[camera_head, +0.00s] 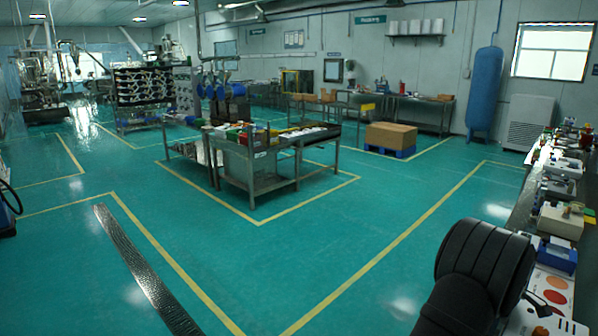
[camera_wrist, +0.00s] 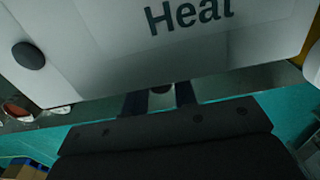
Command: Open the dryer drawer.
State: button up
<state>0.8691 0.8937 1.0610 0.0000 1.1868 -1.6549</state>
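In the wrist view, a pale grey panel of a device fills the top, with the word "Heat" (camera_wrist: 190,14) on it in dark letters. I take this device to be the dryer (camera_wrist: 110,60). A round dark knob (camera_wrist: 28,55) is at the panel's left. My gripper (camera_wrist: 160,98) is below the panel's lower edge, its two dark fingers apart. A small dark round piece (camera_wrist: 161,87) shows between the fingertips, with a pale patch under it. I cannot tell whether the fingers touch it or whether it is the drawer's handle. In the head view, my gripper is out of sight.
In the head view, a long bench (camera_head: 519,205) with several devices runs along the right side. Green floor (camera_head: 350,240) with yellow lines is free beside it. A steel table (camera_head: 262,180) stands mid-room. A blue tank (camera_head: 485,95) stands at the back wall.

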jog(key=shift+w, duration=0.1)
jog(key=shift+w+a, duration=1.35)
jog(key=shift+a, duration=0.05)
jog(key=shift+w+a, duration=1.4)
